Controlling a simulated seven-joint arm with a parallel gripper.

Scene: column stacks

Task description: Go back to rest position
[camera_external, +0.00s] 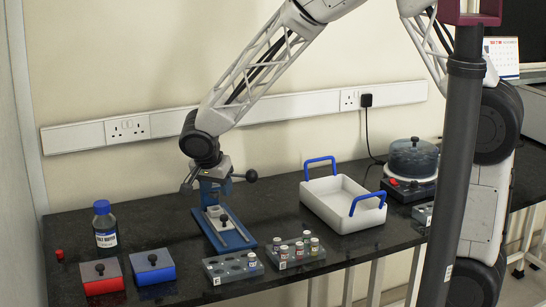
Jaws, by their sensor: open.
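My gripper (205,184) hangs from the end of my white lattice arm, above the back of the bench at centre left. It is open, with its fingers pointing down. It is right at the upper part of a blue bench stand (238,236), which has a flat blue base, an upright and a dark knob at the right. The gripper and the stand overlap in this view, so I cannot tell whether they touch. I see nothing clearly held between the fingers. A grey block with a dark knob sits on the stand's base.
Two grey racks (213,277) with several vials stand in front. A white tray (335,217) with blue handles and a dark lidded pot (414,158) on a heater stand right. A blue-capped bottle (105,228), red box (103,284) and blue box (153,273) stand left.

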